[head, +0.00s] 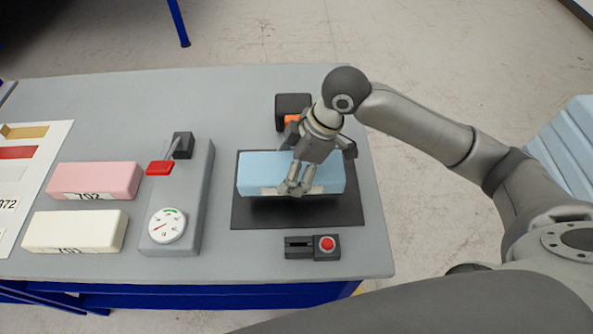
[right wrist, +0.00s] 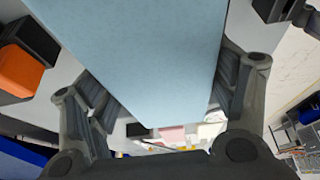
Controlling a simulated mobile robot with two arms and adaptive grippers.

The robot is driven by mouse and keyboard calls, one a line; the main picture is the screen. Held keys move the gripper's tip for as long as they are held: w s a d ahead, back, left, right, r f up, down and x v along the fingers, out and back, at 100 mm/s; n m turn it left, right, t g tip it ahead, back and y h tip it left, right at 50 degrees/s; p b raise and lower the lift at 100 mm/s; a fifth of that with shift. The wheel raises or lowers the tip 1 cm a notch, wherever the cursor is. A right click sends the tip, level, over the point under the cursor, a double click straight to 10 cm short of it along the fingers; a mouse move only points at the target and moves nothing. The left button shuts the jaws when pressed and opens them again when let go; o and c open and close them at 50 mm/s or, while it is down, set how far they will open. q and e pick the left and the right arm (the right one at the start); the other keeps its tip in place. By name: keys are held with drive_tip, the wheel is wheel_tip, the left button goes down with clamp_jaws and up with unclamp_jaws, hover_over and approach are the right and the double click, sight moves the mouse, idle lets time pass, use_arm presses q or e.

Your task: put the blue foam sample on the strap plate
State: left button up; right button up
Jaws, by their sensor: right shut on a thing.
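The blue foam sample (head: 260,173) is a light blue block with a pale label on its front side. It is over the dark strap plate (head: 345,213), and a dark shadow under its front edge suggests a small gap; contact is hard to judge. My right gripper (head: 301,186) is shut on the middle of the block from above. In the right wrist view, the blue foam (right wrist: 140,45) fills the space between the two fingers (right wrist: 158,88). My left gripper is not in view.
A black and orange device (head: 293,108) stands behind the plate. A small box with a red button (head: 326,243) sits in front. To the left are a grey gauge stand (head: 190,210), a pink block (head: 95,178) and a cream block (head: 75,228).

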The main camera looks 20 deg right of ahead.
drive_tip(key=shift+w+d+f, duration=0.3)
drive_tip(key=shift+f, duration=0.25)
drive_tip(key=shift+w+d+f, duration=0.3)
drive_tip(key=shift+f, duration=0.2)
drive_tip(key=f, duration=0.1)
drive_tip(key=f+p, duration=0.1)
drive_tip(key=f, duration=0.1)
drive_tip(key=shift+w+d, duration=0.15)
drive_tip(key=shift+d, duration=0.05)
drive_tip(key=shift+f, duration=0.3)
drive_tip(key=shift+f, duration=0.15)
drive_tip(key=o, duration=0.8)
drive_tip(key=shift+o, duration=0.2)
drive_tip(key=b+v, duration=0.1)
drive_tip(key=v, duration=1.1)
